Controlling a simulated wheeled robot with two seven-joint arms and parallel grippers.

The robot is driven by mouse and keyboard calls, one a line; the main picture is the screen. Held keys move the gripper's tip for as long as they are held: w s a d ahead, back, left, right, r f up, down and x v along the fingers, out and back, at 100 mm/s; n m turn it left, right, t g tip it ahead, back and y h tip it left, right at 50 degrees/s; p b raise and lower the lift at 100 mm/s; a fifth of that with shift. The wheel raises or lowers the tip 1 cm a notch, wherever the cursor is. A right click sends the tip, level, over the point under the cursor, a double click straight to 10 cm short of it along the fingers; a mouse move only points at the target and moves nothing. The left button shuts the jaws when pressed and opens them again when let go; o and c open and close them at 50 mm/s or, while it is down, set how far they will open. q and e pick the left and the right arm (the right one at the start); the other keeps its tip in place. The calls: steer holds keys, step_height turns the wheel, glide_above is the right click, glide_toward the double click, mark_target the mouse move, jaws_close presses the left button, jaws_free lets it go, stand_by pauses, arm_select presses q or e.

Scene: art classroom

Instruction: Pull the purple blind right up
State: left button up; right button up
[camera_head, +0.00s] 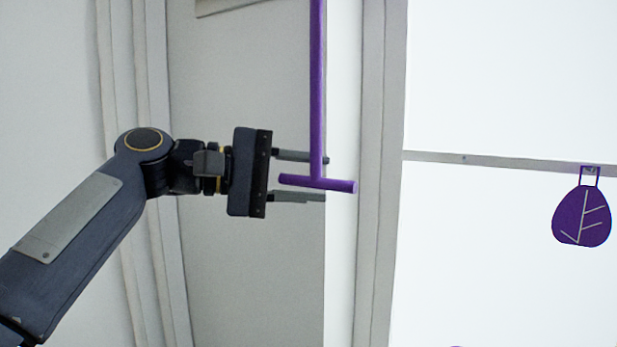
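A purple pull cord or rod (317,90) hangs down from the top of the head view and ends in a short purple crossbar (335,185). My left gripper (325,178) comes in from the left with its two grey fingers apart, one above the crossbar's level and one below it. The crossbar overlaps the gap between the fingers in the picture; I cannot tell whether it lies between them in depth. The fingers do not close on it. The purple blind's cloth is not clearly in view. My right gripper is out of view.
A pale window frame (381,180) stands just right of the crossbar. A purple leaf-shaped ornament (582,216) hangs from the grey window bar (500,162) at the right. A bit of something purple shows at the bottom edge.

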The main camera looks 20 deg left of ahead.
arm_select(q)
steer(key=b+v, duration=0.1)
steer(key=v, duration=0.5)
steer(key=shift+s+a, duration=0.15)
steer(key=shift+a, duration=0.05)
steer(key=shift+s+a+r+b, duration=0.15)
steer(key=shift+s+a+b, duration=0.15)
steer(key=shift+s+a, duration=0.15)
